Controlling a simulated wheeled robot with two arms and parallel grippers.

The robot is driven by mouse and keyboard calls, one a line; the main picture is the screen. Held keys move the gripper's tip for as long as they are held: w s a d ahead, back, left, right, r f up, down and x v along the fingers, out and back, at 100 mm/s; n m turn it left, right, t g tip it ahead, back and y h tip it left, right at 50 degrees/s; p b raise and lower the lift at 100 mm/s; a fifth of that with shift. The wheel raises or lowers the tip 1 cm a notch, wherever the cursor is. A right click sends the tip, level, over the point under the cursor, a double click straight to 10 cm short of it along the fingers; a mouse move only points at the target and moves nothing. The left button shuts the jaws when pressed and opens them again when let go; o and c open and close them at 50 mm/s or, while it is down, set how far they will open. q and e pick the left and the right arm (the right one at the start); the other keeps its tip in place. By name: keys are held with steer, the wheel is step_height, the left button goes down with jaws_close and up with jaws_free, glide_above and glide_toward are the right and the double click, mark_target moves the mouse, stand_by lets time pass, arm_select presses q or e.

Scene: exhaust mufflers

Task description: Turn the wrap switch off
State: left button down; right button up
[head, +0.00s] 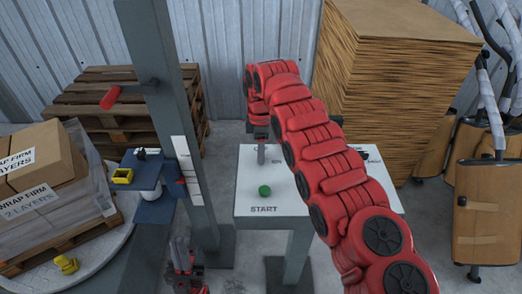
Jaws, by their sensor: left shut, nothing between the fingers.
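The white control table (240,198) stands in the middle, with a green button (265,191) above the word START. Part of a label reading ON shows beside my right arm. My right arm reaches over the table from the lower right. My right gripper (261,154) points down at the table's back left, near that label; its fingers are too small to tell open from shut. I cannot make out the wrap switch, which may be hidden by my gripper or arm. My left gripper (183,262) is low at the bottom, left of the table, shut and empty.
A grey post (165,85) with a blue bracket (157,205) stands left of the table. Further left, wrapped boxes (45,190) sit on a pallet on a turntable (100,262). A cardboard stack (385,75) stands behind right; mufflers (488,215) are at the right edge.

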steer(key=o, duration=0.4)
steer(key=shift+r, duration=0.2)
step_height(320, 180, up, 2)
steer(key=shift+a+r, duration=0.1)
steer(key=shift+r, duration=0.1)
step_height(320, 180, up, 3)
steer(key=shift+f+p, duration=0.2)
steer(key=shift+p, duration=0.55)
step_height(320, 180, up, 12)
steer(key=p, duration=1.1)
steer(key=shift+p, duration=0.35)
steer(key=shift+s+f, duration=0.1)
